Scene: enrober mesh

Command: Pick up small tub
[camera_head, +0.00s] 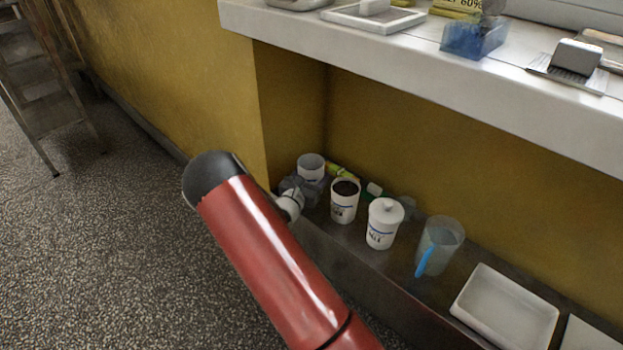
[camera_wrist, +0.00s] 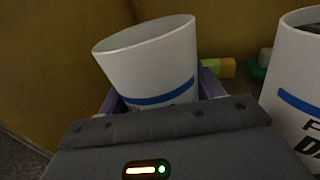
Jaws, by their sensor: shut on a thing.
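The small tub (camera_head: 311,168) is white and open-topped, at the far left end of the low shelf in the head view. In the wrist view the small tub (camera_wrist: 150,62) shows a blue band and leans to one side in the picture. My gripper (camera_head: 306,183) is shut on it, with a finger on either side of the tub (camera_wrist: 158,92). The tub's lower part is hidden behind the gripper body. I cannot tell whether its base touches the shelf.
Close right stand a white tub with dark contents (camera_head: 344,203) and a lidded white tub (camera_head: 384,224). Further right are a clear jug with a blue handle (camera_head: 438,247) and a white tray (camera_head: 506,307). Yellow and green items lie behind. A white counter (camera_head: 430,75) overhangs the shelf.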

